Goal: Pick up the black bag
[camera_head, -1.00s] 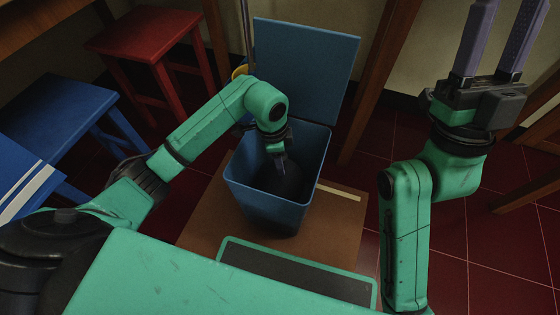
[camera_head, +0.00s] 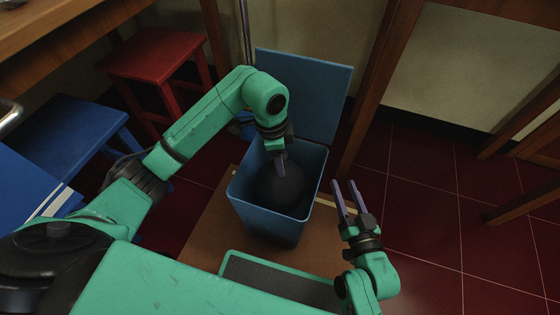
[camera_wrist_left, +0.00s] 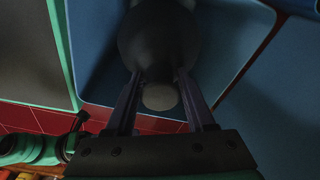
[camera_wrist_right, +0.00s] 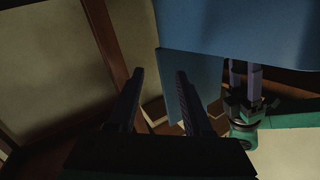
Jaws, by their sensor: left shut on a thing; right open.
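The black bag (camera_head: 279,190) is a round dark shape inside the open blue bin (camera_head: 266,226). My left gripper (camera_head: 281,170) reaches down into the bin from above and is shut on the top of the bag. In the left wrist view the bag (camera_wrist_left: 158,38) shows between the fingers of the left gripper (camera_wrist_left: 160,78), with the bin's blue walls around it. My right gripper (camera_head: 347,184) is open and empty, to the right of the bin and apart from it. In the right wrist view its fingers (camera_wrist_right: 157,75) are spread with nothing between them.
The bin's blue lid (camera_head: 305,95) stands open behind it. A red stool (camera_head: 155,55) and a blue stool (camera_head: 75,130) stand at the left. Wooden legs (camera_head: 378,90) rise behind the right gripper. Red tiled floor (camera_head: 420,215) at the right is clear.

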